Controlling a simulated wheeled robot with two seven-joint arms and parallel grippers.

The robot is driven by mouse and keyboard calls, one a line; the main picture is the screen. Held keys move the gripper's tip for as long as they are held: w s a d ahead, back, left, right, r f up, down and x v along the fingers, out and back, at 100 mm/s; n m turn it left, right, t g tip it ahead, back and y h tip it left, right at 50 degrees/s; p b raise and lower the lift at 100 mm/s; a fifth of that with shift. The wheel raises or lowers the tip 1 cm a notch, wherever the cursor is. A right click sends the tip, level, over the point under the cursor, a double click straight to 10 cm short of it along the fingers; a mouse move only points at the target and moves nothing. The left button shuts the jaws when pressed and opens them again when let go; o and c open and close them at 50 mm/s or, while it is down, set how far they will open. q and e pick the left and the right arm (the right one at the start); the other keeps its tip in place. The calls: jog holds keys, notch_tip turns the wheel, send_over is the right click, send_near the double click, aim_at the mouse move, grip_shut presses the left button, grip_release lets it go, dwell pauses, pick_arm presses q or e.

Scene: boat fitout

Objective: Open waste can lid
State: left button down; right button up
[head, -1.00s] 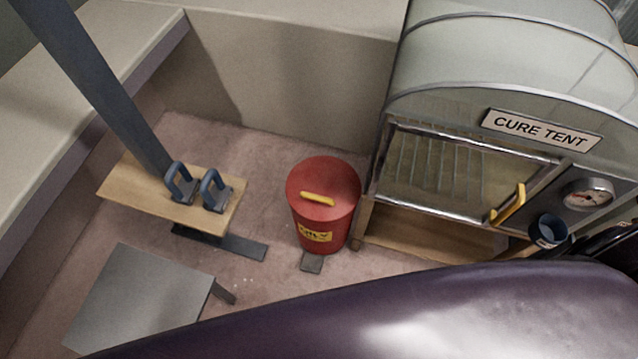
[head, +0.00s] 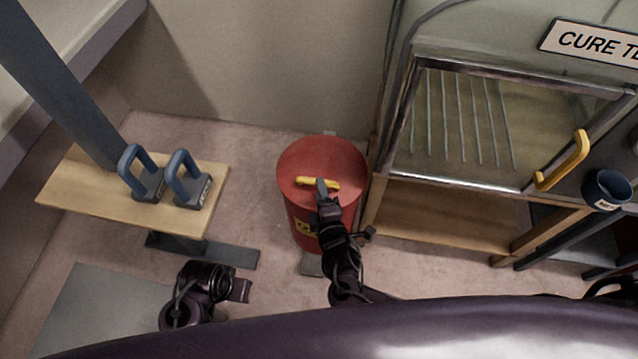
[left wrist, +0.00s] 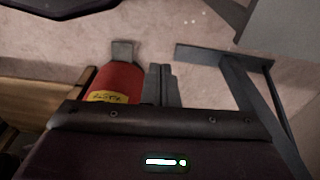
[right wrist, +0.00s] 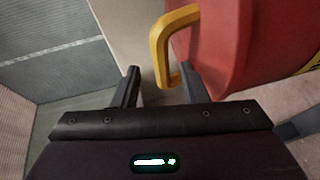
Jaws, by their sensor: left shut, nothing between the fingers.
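The red waste can (head: 302,222) stands on the floor, its round red lid (head: 325,160) lying flat on top with a yellow handle (head: 310,181). My right gripper (head: 322,186) is over the lid at the handle. In the right wrist view, its fingers (right wrist: 159,74) are apart and the yellow handle (right wrist: 160,45) appears between them; I cannot tell if they touch it. My left gripper (head: 246,290) is low, left of the can, shut and empty. The left wrist view shows its closed fingers (left wrist: 161,84) beside the can (left wrist: 121,80).
A wooden bench board (head: 100,205) with two blue-handled tools (head: 190,185) is left of the can. A grey plate (head: 85,310) lies in front of it. The cure tent (head: 470,130), with its yellow door handle (head: 565,162), stands close on the can's right.

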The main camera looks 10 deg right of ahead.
pick_arm(q)
jog(key=shift+s+d+r+b, duration=0.1)
jog(key=shift+r+b, duration=0.1)
jog(key=shift+r, duration=0.7)
jog(key=shift+s+r+b, duration=0.1)
jog(key=shift+r+b, duration=0.05)
jog(key=shift+r, duration=0.7)
pick_arm(e)
jog(key=shift+w+a+f, duration=0.1)
jog(key=shift+w+f, duration=0.15)
jog(key=shift+w, duration=0.8)
jog(key=shift+w+a+f, duration=0.1)
jog(key=shift+w+f, duration=0.1)
jog(key=shift+w, duration=0.8)
grip_shut()
